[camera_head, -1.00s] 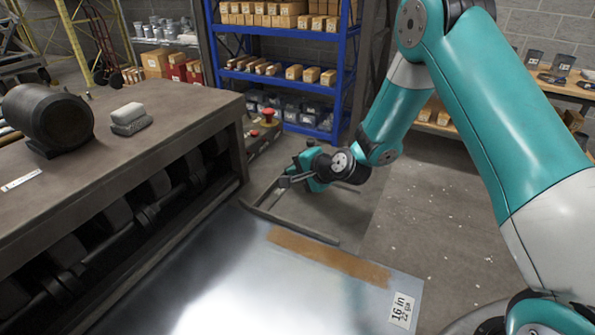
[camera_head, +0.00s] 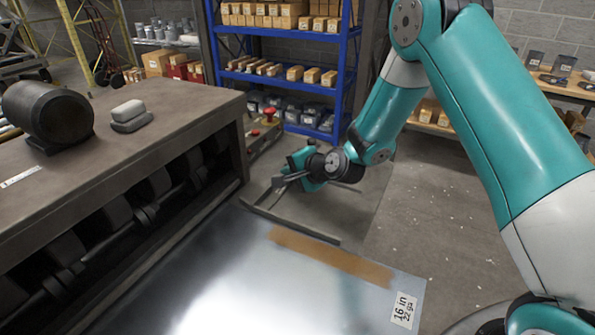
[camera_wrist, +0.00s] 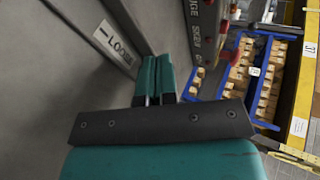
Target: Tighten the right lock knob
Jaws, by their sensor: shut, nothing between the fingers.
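My gripper (camera_head: 280,183) is at the far right end of the dark machine, beyond the sheet's far edge, pointing left toward the machine's end. In the wrist view its two teal fingers (camera_wrist: 158,70) are together with nothing between them. A white label reading "LOOSE" (camera_wrist: 114,46) is on the grey surface left of the fingers. A dark panel with white lettering (camera_wrist: 196,28) is to their right. I cannot make out the right lock knob in either view; the fingers or the machine may hide it.
The bright metal sheet (camera_head: 235,283) with a brown strip fills the foreground. The dark machine (camera_head: 170,115) runs along the left, with red buttons (camera_head: 268,113) near its far end. A blue shelf (camera_head: 285,75) stands behind. Open floor (camera_head: 425,220) lies to the right.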

